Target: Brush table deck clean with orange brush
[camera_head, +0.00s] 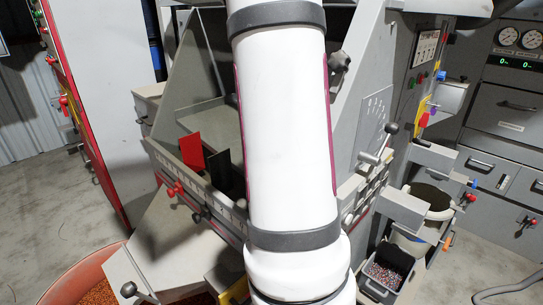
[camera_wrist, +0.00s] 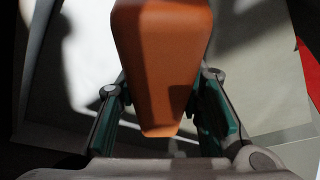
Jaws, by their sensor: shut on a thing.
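An orange brush (camera_wrist: 165,60) fills the middle of the wrist view, seen as a broad tapered block. My gripper (camera_wrist: 165,105) is shut on it, with a teal-padded finger on each side. The bristles do not show. The grey table deck (camera_wrist: 255,70) lies behind the brush, with bright light and shadow across it. In the head view, part of the grey deck (camera_head: 205,118) shows left of my white arm. The arm hides the rest of the deck, my gripper and the brush there. I cannot tell whether the brush touches the deck.
A red flap (camera_head: 192,151) and a black flap (camera_head: 220,168) stand at the deck's front edge, left of my arm. Knobs line that edge. A grey bin (camera_head: 384,276) with granules and a pale bucket (camera_head: 430,207) stand at lower right; a red tub (camera_head: 75,276) at lower left.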

